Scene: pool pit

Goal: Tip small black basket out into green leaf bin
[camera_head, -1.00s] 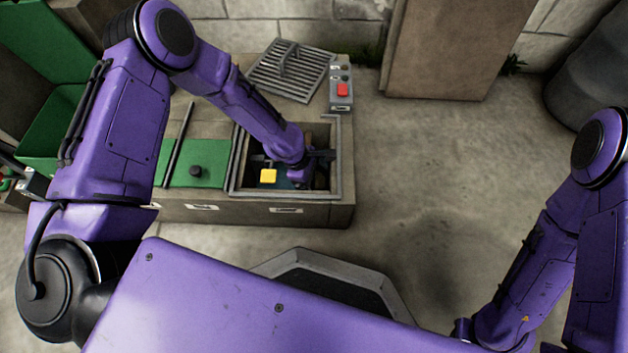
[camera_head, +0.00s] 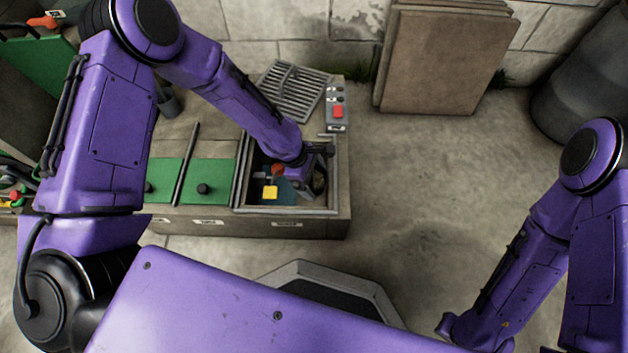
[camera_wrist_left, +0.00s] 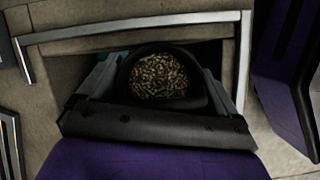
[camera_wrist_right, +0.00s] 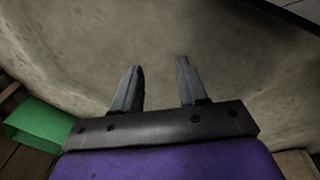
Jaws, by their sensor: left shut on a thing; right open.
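The small black basket (camera_wrist_left: 123,78) shows in the left wrist view, its dark round rim around a heap of small pale-brown bits. My left gripper (camera_head: 316,168) is shut on it, one grey finger at each side. In the head view the gripper and basket are in the open pit compartment; the basket is mostly hidden by the gripper there. My right gripper (camera_wrist_right: 156,88) is open and empty over bare floor. A green bin-like box (camera_wrist_right: 35,128) shows at the left of the right wrist view; I cannot tell whether it is the leaf bin.
The pit frame (camera_head: 290,211) surrounds the gripper. A green lid (camera_head: 208,183) lies left, a metal grate (camera_head: 290,90) and switch box (camera_head: 337,108) behind. Floor to the right is clear.

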